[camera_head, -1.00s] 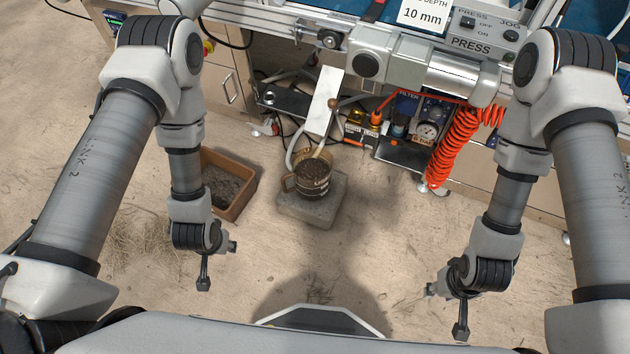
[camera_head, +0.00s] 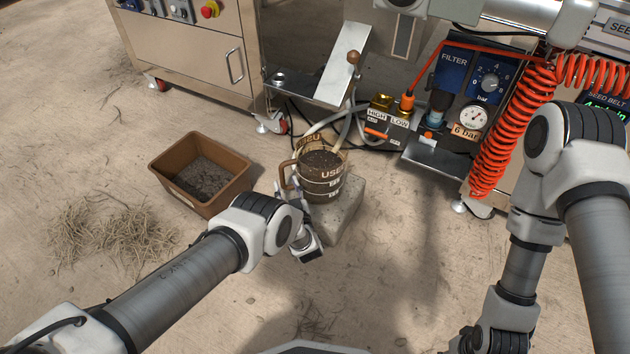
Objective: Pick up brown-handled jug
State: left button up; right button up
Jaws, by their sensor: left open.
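The jug (camera_head: 321,184) is dark brown and filled with dark soil, with pale lettering on its side. My left gripper (camera_head: 290,191) is open, just below and beside the handle. Its fingers are small and partly lost against the jug, so I cannot tell whether they touch the handle. My right arm hangs at the lower right, and its gripper is cut off by the bottom edge.
Behind are a sloping metal chute (camera_head: 343,62), hoses, an air filter unit (camera_head: 455,73) and a coiled orange hose (camera_head: 505,125).

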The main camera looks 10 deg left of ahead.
aim_at(283, 177)
pick_arm(q)
jog(key=b+x, duration=0.2)
jog(key=x, duration=0.2)
jog(key=shift+w+a+f, duration=0.1)
jog(key=shift+w+a, duration=0.05)
jog(key=shift+a, duration=0.05)
jog(key=shift+w, duration=0.15)
jog(key=shift+r, duration=0.2)
jog(key=shift+c, duration=0.7)
grip_shut()
jog(key=shift+r, duration=0.1)
jog(key=shift+r, duration=0.1)
